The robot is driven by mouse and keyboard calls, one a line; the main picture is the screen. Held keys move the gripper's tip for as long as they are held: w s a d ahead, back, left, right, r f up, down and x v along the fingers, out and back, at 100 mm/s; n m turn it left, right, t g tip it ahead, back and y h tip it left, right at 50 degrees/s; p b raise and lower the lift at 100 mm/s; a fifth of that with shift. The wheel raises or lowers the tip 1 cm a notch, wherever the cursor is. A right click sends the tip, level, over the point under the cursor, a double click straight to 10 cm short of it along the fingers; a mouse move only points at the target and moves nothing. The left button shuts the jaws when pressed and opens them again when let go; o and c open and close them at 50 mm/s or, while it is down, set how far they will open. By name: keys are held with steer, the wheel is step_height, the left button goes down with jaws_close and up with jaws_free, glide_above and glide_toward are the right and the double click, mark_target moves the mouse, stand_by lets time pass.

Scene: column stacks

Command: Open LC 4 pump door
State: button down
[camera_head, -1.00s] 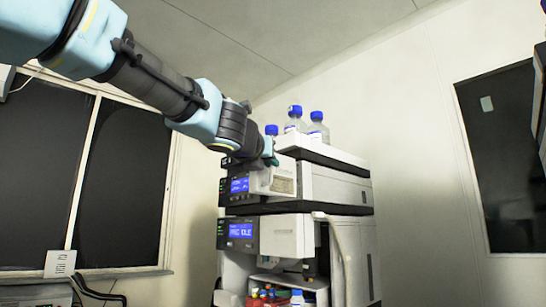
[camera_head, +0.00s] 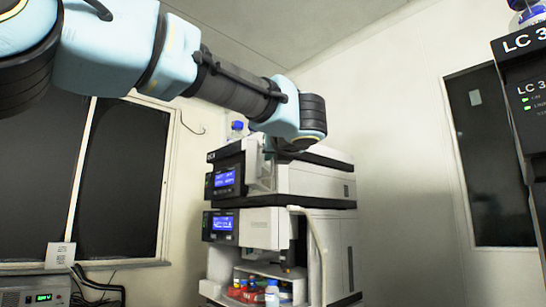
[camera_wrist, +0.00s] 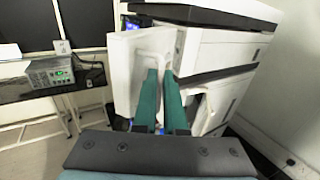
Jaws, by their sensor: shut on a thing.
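The pump unit (camera_head: 310,180) is the white upper module of the column stack, with a lit blue display at its left front. Its white door (camera_head: 262,172) stands out at an angle from the front. In the wrist view the door (camera_wrist: 128,65) is a pale panel swung away from the module body. My gripper (camera_head: 268,146) is at the door's upper part, partly hidden by my wrist. In the wrist view my gripper (camera_wrist: 160,73) has its green fingers close together, shut on the door's white handle (camera_wrist: 155,56). The exact contact is hard to see.
A lower module (camera_head: 270,225) with its own display and a white tube (camera_head: 318,240) stands below. Bottles (camera_head: 271,292) sit in its bay. A blue-capped bottle (camera_head: 237,130) stands on top. Another dark stack (camera_head: 525,100) is at the right edge. A bench instrument (camera_wrist: 40,72) is at left.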

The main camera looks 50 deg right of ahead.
steer(key=shift+w+f, duration=0.1)
steer(key=shift+f, duration=0.05)
steer(key=c, duration=1.3)
jaws_free()
steer(key=shift+d, duration=0.1)
steer(key=o, duration=0.3)
steer(key=b+v, duration=0.5)
steer(key=v, duration=0.5)
steer(key=shift+s+a, duration=0.25)
steer(key=shift+s, duration=0.1)
